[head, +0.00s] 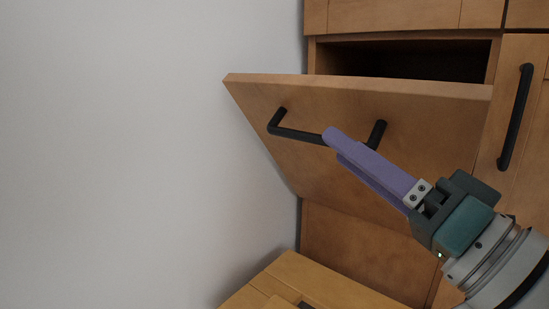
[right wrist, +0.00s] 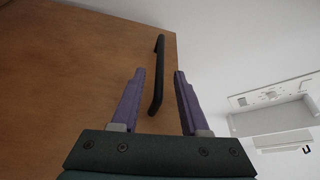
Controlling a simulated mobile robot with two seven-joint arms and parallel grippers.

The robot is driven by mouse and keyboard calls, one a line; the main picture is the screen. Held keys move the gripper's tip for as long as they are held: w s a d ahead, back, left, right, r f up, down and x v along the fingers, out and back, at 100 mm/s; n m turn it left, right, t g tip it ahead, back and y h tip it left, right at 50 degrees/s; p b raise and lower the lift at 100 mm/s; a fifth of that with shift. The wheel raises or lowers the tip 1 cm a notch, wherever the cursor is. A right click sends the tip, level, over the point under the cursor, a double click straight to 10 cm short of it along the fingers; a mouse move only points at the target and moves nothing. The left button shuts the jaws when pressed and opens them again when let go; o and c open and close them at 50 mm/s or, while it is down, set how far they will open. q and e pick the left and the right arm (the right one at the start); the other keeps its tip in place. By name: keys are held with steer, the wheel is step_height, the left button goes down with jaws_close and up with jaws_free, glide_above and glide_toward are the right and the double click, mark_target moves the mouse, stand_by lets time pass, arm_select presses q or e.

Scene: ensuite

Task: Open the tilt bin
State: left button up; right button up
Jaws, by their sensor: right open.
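The wooden tilt bin front (head: 400,105) is tipped outward at its top in the head view, with a dark opening (head: 420,60) behind it. Its black bar handle (head: 290,131) runs across the front. My right gripper (head: 335,143) is at the handle, with purple fingers that cover part of the bar. In the right wrist view the handle (right wrist: 158,75) shows between the two spread fingers (right wrist: 158,75), and the bin front (right wrist: 70,70) fills the left side. The fingers are open. Whether either finger touches the bar I cannot tell. My left gripper is not in view.
A plain pale wall (head: 120,150) stands close on the left. A cabinet door with an upright black handle (head: 515,117) is at the right. A lower wooden piece (head: 300,282) juts out below the bin. White fixtures (right wrist: 275,110) show at the right in the wrist view.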

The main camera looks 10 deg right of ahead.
steer(key=b+x, duration=0.1)
steer(key=x, duration=0.3)
steer(key=shift+s, duration=0.15)
jaws_close()
stand_by(1.2)
